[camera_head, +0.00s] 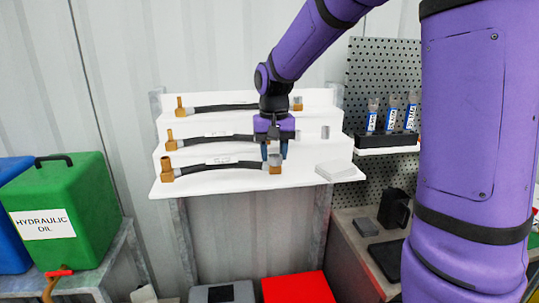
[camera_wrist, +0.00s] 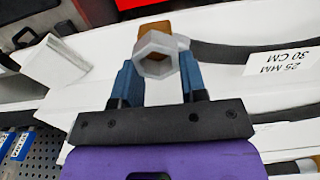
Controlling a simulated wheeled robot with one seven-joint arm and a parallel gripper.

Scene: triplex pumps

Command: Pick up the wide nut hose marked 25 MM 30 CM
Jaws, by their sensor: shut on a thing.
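The hose marked 25 MM 30 CM (camera_wrist: 283,62) shows in the wrist view as a black tube with a white label, upside down in the picture. Its grey hex nut (camera_wrist: 160,52) and a brass end part lie between the blue fingers of my gripper (camera_wrist: 160,66). My gripper is shut on this nut end. In the head view the front hose (camera_head: 225,166) lies along the lowest step of the white rack, with a brass elbow at its left end. My gripper (camera_head: 275,158) is at its right end.
Two similar hoses lie on the steps behind, the middle one (camera_head: 215,138) and the top one (camera_head: 225,107). A white block (camera_head: 335,168) sits right of my gripper on the white rack (camera_head: 235,184). A black holder with labelled tubes (camera_head: 390,138) stands further right.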

